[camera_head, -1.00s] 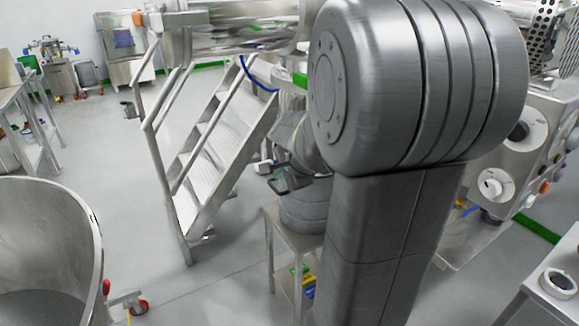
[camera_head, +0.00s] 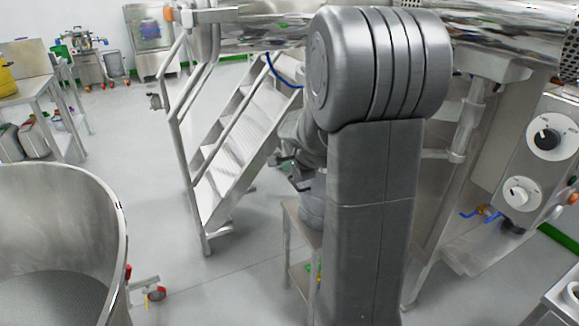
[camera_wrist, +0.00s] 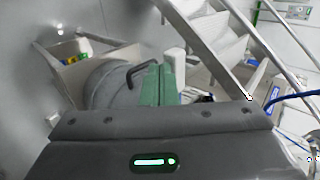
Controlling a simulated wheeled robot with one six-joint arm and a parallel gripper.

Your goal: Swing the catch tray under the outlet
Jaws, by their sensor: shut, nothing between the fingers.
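My gripper (camera_wrist: 158,85) shows in the wrist view with its two greenish fingers together and nothing between them. Just beyond the fingers is a grey round vessel (camera_wrist: 108,82) with a dark bent handle (camera_wrist: 143,70). I cannot tell whether the fingers touch the vessel or handle. The vessel (camera_head: 311,208) also shows in the head view on a small steel stand (camera_head: 291,238), partly hidden by my arm. I cannot make out the catch tray or the outlet for certain in either view.
Steel steps (camera_head: 236,150) with a handrail rise behind the stand. A large open steel bowl (camera_head: 60,190) on red-wheeled casters is at the left. A control panel with dials (camera_head: 540,150) is at the right. The floor (camera_head: 190,285) between bowl and stand is clear.

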